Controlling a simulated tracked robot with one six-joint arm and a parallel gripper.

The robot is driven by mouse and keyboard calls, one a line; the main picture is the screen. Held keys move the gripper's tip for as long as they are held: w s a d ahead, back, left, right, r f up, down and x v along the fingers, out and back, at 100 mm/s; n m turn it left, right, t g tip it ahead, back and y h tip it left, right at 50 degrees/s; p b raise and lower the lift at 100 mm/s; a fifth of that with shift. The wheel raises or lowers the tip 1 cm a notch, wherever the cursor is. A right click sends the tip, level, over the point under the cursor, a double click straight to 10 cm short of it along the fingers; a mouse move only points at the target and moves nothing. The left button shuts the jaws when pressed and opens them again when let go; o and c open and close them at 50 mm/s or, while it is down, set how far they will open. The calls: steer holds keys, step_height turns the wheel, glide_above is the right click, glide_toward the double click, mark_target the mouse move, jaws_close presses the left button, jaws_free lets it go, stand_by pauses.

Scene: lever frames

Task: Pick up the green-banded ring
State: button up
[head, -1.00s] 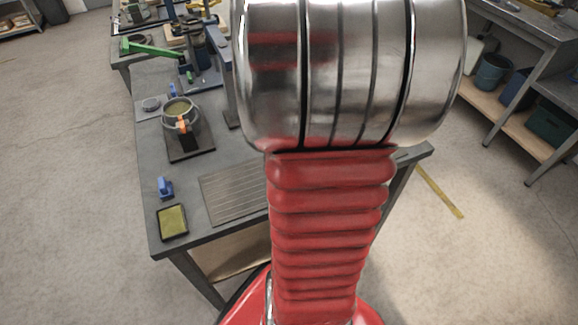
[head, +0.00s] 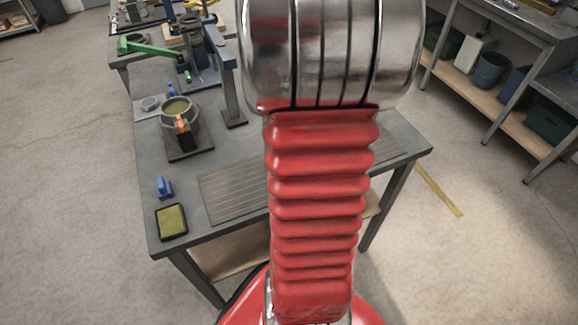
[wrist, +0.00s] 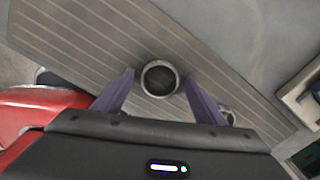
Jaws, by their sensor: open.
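In the wrist view a round grey metal ring (wrist: 145,84) with a dark centre sits on a grooved mat. No green band can be made out on it, so I cannot tell if it is the green-banded one. My gripper (wrist: 159,78) is open, its two purple fingers on either side of this ring with visible gaps. Its height above the mat is unclear. A second small ring-like piece (wrist: 229,116) shows partly behind the right finger. In the head view my arm hides the gripper and the rings.
The grooved mat (head: 232,191) lies on a grey workbench (head: 158,140). A pot-like fixture (head: 179,109), a blue piece (head: 163,187) and a yellow-topped pad (head: 171,222) stand to the left.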

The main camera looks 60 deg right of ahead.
steer(key=shift+c, duration=0.4)
steer(key=c, duration=1.1)
